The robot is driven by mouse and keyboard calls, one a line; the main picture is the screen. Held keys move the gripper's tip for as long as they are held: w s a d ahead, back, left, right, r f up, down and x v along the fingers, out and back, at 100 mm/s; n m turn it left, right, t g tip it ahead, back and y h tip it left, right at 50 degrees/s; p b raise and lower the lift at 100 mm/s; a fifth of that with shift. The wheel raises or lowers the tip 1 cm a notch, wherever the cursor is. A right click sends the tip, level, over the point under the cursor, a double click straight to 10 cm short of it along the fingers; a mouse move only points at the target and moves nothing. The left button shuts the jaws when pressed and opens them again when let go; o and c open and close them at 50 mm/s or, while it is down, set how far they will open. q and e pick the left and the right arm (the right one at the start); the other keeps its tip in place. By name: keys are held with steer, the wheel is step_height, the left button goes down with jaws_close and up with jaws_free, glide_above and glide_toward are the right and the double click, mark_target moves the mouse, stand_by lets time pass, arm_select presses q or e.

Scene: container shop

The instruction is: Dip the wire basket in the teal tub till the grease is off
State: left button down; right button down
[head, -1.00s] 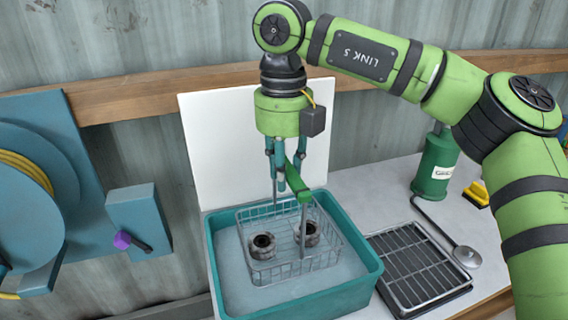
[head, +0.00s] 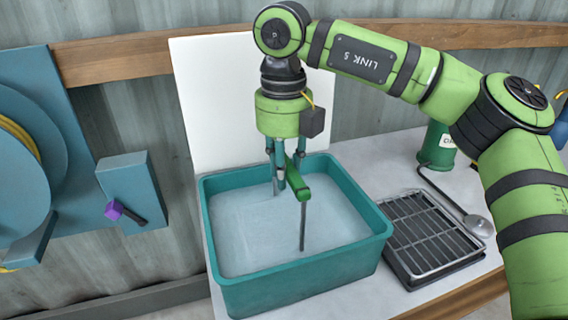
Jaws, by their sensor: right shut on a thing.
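The teal tub (head: 300,273) stands on the bench, filled with cloudy, pale liquid. My right gripper (head: 284,180) points down over the tub and is shut on the green handle (head: 293,182) of the wire basket. The basket's upright rod (head: 303,226) runs down into the liquid. The basket's mesh and the parts in it are under the surface and hidden, so I cannot see how greasy they are. My left gripper is not in view.
A black drip tray with a wire rack (head: 431,235) sits right of the tub. A white board (head: 215,110) stands behind the tub. A blue hose reel (head: 25,165) is at left.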

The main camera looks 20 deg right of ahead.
steer(key=shift+r, duration=0.15)
stand_by(0.3)
steer(key=shift+r+p, duration=0.5)
steer(key=shift+r, duration=0.05)
steer(key=shift+f+b, duration=0.5)
steer(key=shift+f, duration=0.15)
steer(key=shift+r, duration=0.25)
steer(key=shift+r+p, duration=0.4)
steer(key=shift+p, duration=0.1)
steer(key=shift+r, duration=0.1)
step_height(320, 180, up, 13)
steer(key=p, duration=1)
steer(key=shift+r+p, duration=0.15)
steer(key=shift+p, duration=0.15)
